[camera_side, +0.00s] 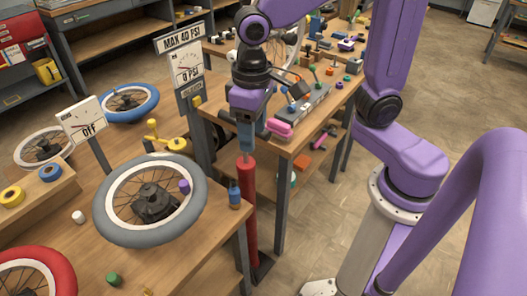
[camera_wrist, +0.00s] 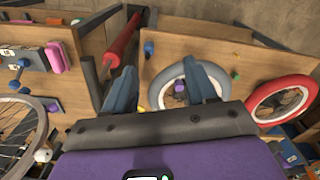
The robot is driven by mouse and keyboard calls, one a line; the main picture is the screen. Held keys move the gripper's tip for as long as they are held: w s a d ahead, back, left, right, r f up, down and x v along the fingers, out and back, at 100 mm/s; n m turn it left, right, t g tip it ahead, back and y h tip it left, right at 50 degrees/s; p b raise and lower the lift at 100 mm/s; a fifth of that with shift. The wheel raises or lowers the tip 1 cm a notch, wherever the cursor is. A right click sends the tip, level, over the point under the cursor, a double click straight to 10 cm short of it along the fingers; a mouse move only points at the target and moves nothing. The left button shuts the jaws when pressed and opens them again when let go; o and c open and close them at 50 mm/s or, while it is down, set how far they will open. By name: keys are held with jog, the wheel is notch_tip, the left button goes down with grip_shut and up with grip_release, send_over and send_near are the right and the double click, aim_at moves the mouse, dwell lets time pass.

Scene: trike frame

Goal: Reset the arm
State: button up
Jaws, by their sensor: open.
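My gripper (camera_side: 246,136) points downward in the side view, near the front left corner of the rear workbench. Its blue fingers show above the top of a red pump (camera_side: 248,200), a tall upright cylinder. In the wrist view the two fingertips (camera_wrist: 163,84) are spread apart with nothing held between them. There the red pump (camera_wrist: 122,42) lies beyond and to the left of the fingers, apart from them. The grey-tyred wheel (camera_wrist: 161,92) shows behind the gap and is partly hidden by the right finger.
In the side view, the grey-tyred wheel (camera_side: 120,228) lies on the front workbench (camera_side: 190,262). A red-tyred wheel (camera_side: 62,268) and a blue-tyred wheel (camera_side: 127,117) lie around it. A pressure gauge sign (camera_side: 187,65) stands left of my gripper. Several small parts crowd the rear workbench (camera_side: 290,147).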

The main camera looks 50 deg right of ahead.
jog(key=s+d+f+n, duration=0.2)
jog(key=s+d+n, duration=0.7)
jog(key=s, duration=0.4)
jog(key=shift+s+d, duration=0.15)
jog(key=shift+s, duration=0.1)
